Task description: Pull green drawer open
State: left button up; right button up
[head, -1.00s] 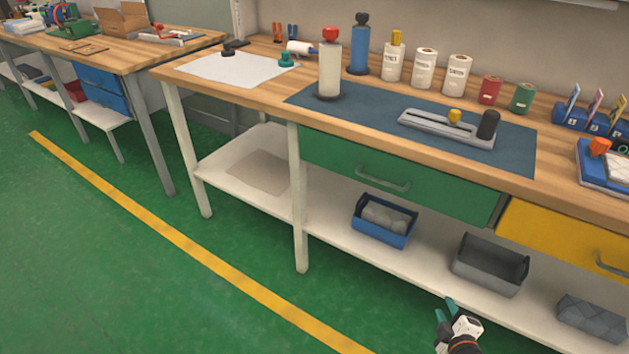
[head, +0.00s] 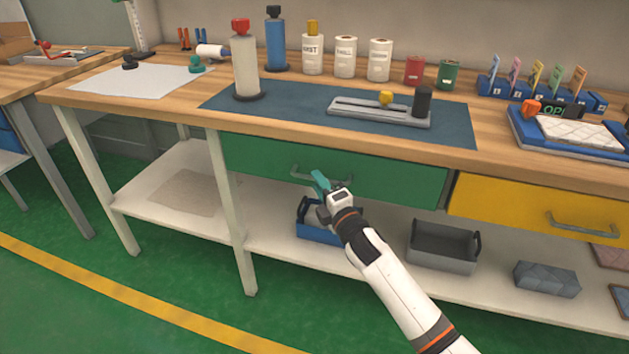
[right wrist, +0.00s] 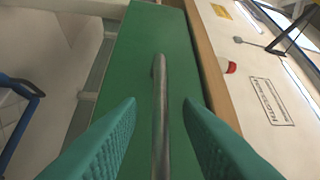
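The green drawer (head: 390,182) is shut, flush under the wooden bench top, with a grey bar handle (head: 338,179) on its front. My right gripper (head: 320,183) is in front of the handle and hides part of it. In the right wrist view the handle (right wrist: 160,110) runs between the two teal fingers (right wrist: 158,125). The fingers are open, with a gap on each side of the bar, in front of the green drawer front (right wrist: 135,60). My left gripper is not in view.
A yellow drawer (head: 500,205) is to the right. On the lower shelf (head: 270,238) stand a blue bin (head: 318,232), partly behind my right arm, and a grey bin (head: 443,247). The blue mat (head: 290,112) on top carries a tall white bottle (head: 245,70).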

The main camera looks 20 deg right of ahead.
jog(key=shift+x, duration=1.3)
grip_shut()
